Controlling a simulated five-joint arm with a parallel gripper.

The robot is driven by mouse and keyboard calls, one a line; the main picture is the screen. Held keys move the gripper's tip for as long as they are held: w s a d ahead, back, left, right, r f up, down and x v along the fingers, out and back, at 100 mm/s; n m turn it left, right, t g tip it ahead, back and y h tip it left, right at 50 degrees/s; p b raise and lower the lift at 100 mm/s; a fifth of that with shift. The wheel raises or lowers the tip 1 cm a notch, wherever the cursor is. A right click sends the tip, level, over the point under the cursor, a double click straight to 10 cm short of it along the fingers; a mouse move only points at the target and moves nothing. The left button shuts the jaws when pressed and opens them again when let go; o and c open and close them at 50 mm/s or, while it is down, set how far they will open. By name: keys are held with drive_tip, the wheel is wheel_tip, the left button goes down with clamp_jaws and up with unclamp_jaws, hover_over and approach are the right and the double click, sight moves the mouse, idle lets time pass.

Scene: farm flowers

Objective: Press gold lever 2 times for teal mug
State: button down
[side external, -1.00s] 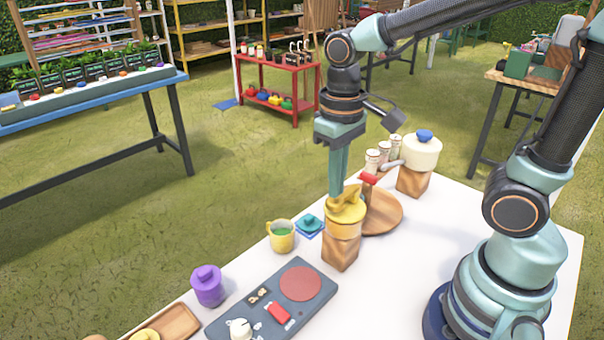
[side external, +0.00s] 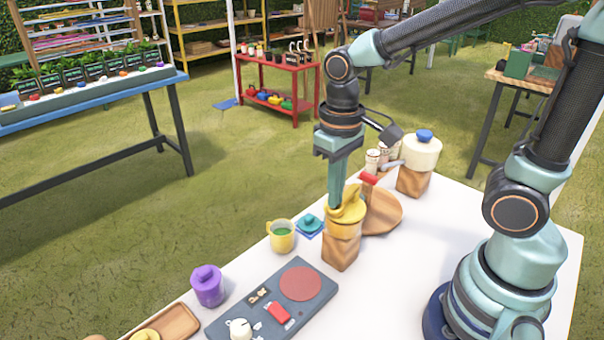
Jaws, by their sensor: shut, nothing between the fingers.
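A gold lever (side external: 351,203) tops a yellow-capped dispenser on a wooden block (side external: 341,247) near the table's middle. My gripper (side external: 335,206) is shut, pointing down, with its tip at the left side of the gold lever. It appears to touch the lever, but the exact contact is hard to tell. A yellow mug (side external: 282,236) with green contents stands left of the block. A small teal item (side external: 309,222) sits on a blue square beside that mug; I cannot tell whether it is a mug or a lid.
A cream pot (side external: 421,152) on a wooden block and a round wooden board (side external: 383,212) stand behind right. A grey panel (side external: 271,305) with a red disc, a purple jar (side external: 207,286) and a wooden tray (side external: 178,322) lie in front left. The white table's right part is clear.

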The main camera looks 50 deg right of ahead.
drive_tip(key=shift+r, duration=1.4)
drive_tip(key=shift+f, duration=0.15)
idle(1.3)
drive_tip(key=shift+f, duration=1.25)
drive_tip(key=shift+r, duration=1.4)
idle(1.2)
drive_tip(key=shift+r, duration=3)
